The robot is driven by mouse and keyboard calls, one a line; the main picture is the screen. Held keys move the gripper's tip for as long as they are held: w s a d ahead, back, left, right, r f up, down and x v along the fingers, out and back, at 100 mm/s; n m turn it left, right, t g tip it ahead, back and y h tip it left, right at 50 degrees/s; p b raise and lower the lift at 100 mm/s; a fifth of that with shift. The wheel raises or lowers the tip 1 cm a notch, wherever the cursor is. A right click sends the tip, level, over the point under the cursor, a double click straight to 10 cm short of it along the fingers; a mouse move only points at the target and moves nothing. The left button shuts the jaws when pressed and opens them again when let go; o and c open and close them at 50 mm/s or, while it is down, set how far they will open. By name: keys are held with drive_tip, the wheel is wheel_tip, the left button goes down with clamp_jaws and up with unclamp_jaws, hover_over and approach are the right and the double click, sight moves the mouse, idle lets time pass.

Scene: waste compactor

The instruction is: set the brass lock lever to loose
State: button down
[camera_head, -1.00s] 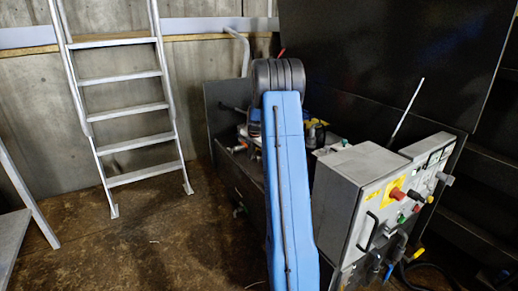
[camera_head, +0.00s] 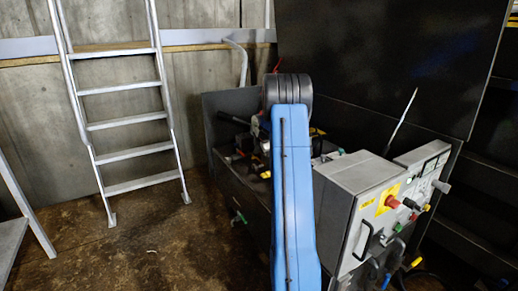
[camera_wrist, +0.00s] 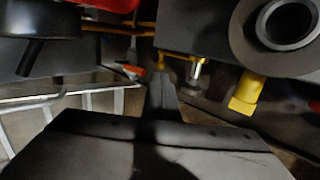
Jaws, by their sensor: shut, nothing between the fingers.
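My gripper (camera_wrist: 161,88) shows in the wrist view as a narrow dark shape beyond the broad grey wrist body, its fingers together and empty. A yellow, brass-like handle (camera_wrist: 245,93) hangs below a dark ring to the right of the fingers. A small pale metal pin with a yellow fitting (camera_wrist: 197,68) is closer, just right of the fingertips. I cannot tell for sure which of these is the brass lock lever, or its setting. In the head view my blue arm hides the gripper and part of the machine.
A grey control box (camera_head: 347,185) with knobs stands right of my arm. A dark low machine body (camera_head: 243,185) lies behind and left of it. A ladder (camera_head: 125,122) leans on the left wall. A grey round fitting (camera_wrist: 290,22) is at upper right in the wrist view. Floor at left is clear.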

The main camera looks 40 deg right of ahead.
sight(253, 158)
drive_tip(key=shift+x, duration=3.2)
drive_tip(key=shift+x, duration=0.75)
drive_tip(key=shift+r, duration=0.15)
